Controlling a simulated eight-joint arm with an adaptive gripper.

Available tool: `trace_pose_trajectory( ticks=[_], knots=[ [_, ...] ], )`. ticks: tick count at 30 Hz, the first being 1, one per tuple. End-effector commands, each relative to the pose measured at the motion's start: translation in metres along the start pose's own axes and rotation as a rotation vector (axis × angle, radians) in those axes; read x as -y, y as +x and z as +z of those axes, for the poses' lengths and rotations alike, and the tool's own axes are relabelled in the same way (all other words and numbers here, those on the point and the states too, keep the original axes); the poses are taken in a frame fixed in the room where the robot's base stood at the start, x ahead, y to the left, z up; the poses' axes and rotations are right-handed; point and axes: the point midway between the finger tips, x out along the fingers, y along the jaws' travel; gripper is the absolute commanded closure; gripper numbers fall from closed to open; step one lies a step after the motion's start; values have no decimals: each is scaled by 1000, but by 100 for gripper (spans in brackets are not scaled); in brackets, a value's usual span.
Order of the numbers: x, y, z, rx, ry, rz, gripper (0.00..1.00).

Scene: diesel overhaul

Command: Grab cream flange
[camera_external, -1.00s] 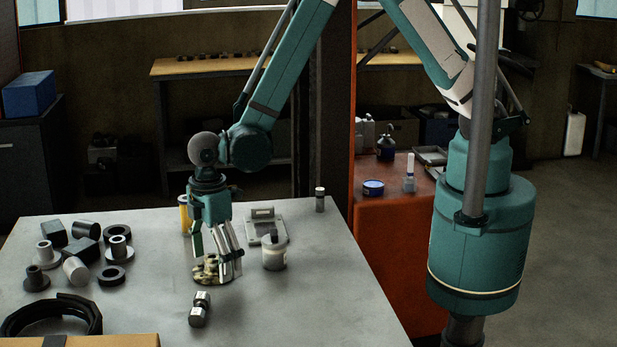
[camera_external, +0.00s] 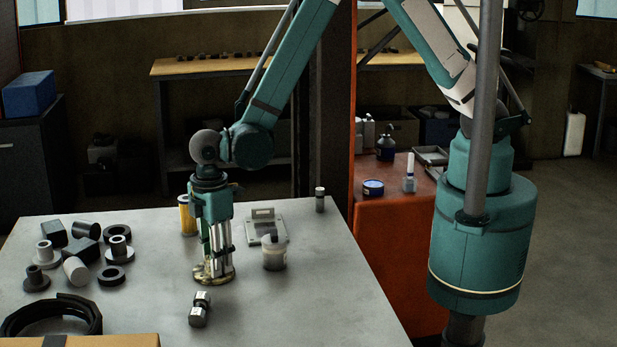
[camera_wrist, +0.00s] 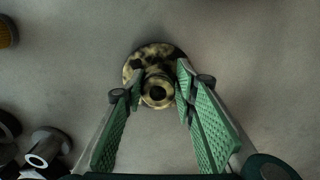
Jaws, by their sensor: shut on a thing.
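The cream flange (camera_external: 227,276) has dark blotches and stands on the grey table below my gripper (camera_external: 216,268). The wrist view shows the flange (camera_wrist: 146,58) with its round base flat on the table and its hollow hub (camera_wrist: 157,92) facing the camera. My gripper (camera_wrist: 158,92) is shut on the hub, with one green-padded finger on each side of it. In the external view the fingers hide much of the flange. I see no gap between the flange and the table.
A dark cylindrical part with light ends (camera_external: 199,309) lies just in front of the flange. A white-lidded jar (camera_external: 274,253) stands close on the right, and a yellow cylinder (camera_external: 187,215) stands behind. Several grey and black parts, including a grey flange (camera_external: 119,250), are at the left.

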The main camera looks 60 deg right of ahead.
Motion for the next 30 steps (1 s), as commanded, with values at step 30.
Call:
trace_pose_trajectory(
  ticks=[30],
  knots=[
    [0, -60, 0, 1, 1, 1, 100]
  ],
)
